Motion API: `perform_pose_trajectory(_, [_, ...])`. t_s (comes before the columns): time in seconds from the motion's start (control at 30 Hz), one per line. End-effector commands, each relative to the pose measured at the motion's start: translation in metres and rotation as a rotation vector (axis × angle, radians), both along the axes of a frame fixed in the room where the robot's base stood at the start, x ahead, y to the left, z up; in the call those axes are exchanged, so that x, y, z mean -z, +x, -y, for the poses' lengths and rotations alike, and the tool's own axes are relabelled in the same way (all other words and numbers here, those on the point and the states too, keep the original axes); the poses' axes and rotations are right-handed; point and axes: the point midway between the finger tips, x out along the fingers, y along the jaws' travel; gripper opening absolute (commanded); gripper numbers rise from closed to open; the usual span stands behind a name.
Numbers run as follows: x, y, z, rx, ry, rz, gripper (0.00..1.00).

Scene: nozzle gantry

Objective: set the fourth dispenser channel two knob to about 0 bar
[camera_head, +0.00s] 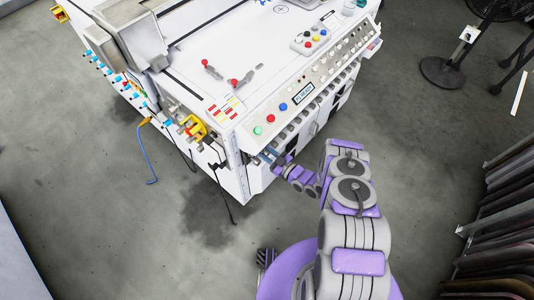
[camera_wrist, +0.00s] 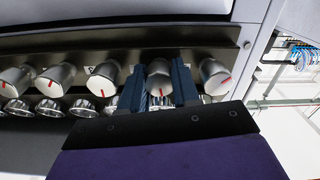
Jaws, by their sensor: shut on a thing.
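A row of silver knobs with red pointer marks runs along a dark rail in the wrist view. My gripper (camera_wrist: 157,78) has its two dark blue fingers on either side of one knob (camera_wrist: 158,70), shut on it. The red mark of this knob points down. Other knobs stand to the left (camera_wrist: 105,76) and to the right (camera_wrist: 215,76), outside the fingers. In the head view my gripper (camera_head: 269,157) is at the machine's front corner, under the panel edge, and the held knob is hidden. No labels showing channel or dispenser can be read.
A lower row of smaller silver fittings (camera_wrist: 83,108) sits just below the knobs. The white machine (camera_head: 190,60) carries a button panel (camera_head: 310,85) above my gripper. A fan (camera_head: 440,70) and a rack of dark panels (camera_head: 505,215) stand to the right. Floor between is clear.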

Motion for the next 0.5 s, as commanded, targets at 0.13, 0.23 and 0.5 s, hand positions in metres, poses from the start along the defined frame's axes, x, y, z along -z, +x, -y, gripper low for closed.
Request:
perform_pose_trajectory(0.13, [-0.0001,-0.0001,-0.0001,0.000,-0.017,0.021,0.00])
perform_pose_trajectory(0.23, [0.0000,-0.0002,-0.0002,0.000,-0.042,0.054,0.00])
perform_pose_trajectory(0.5, [0.0002,-0.0011,-0.0014,-0.002,-0.163,0.209,0.00])
